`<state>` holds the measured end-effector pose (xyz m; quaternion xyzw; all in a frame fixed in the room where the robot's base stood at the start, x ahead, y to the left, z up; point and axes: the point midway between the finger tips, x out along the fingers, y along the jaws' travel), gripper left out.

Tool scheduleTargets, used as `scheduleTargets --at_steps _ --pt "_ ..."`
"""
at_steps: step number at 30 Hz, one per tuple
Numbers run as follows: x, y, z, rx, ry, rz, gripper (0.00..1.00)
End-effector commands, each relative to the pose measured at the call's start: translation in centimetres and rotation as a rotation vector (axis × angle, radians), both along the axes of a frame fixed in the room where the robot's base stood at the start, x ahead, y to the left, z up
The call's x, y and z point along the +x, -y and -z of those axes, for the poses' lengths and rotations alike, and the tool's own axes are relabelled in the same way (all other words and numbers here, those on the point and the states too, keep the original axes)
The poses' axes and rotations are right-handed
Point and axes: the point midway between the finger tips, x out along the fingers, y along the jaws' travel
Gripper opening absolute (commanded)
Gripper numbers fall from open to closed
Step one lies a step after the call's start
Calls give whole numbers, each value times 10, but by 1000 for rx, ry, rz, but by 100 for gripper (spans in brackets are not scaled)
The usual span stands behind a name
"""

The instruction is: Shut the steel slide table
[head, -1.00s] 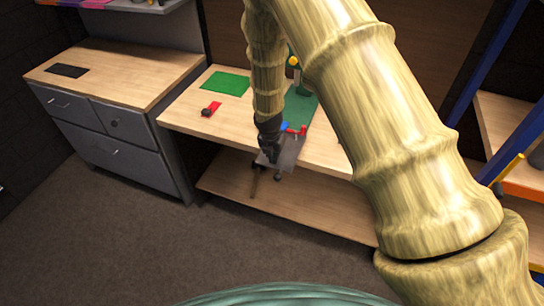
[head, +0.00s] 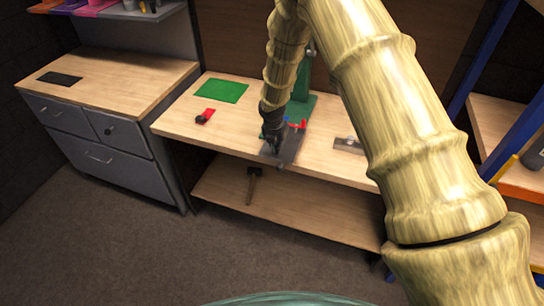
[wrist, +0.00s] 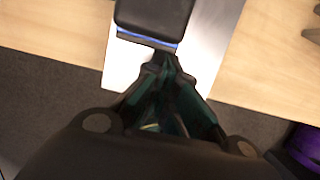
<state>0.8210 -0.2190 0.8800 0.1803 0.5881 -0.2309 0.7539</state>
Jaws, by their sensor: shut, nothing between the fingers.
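The steel slide table (head: 291,146) is a flat grey plate at the foot of a green machine (head: 304,108) on the workbench. Its front end lies around the bench's front edge, with a small overhang. In the wrist view the bright plate (wrist: 212,40) lies behind and under my gripper, with a black block with a blue line (wrist: 152,18) over it. My gripper (head: 274,148) is shut and empty, pointing down at the plate's front end. Its closed fingers also show in the wrist view (wrist: 165,72). Whether they touch the plate is unclear.
The workbench (head: 235,130) also carries a green mat (head: 221,92), a red and black item (head: 205,116) and a small metal piece (head: 348,145). A hammer-like tool (head: 252,184) is on the lower shelf. A grey drawer cabinet (head: 95,135) stands left. Floor in front is clear.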

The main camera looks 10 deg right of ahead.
Motion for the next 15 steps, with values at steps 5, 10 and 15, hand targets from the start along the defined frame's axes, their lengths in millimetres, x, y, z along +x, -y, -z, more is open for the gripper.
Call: scheduleTargets --at_steps 5,10,15 --pt "33 23 2 2 1 2 0" --pt "57 40 2 2 2 3 0" --pt "73 50 1 1 1 1 0"
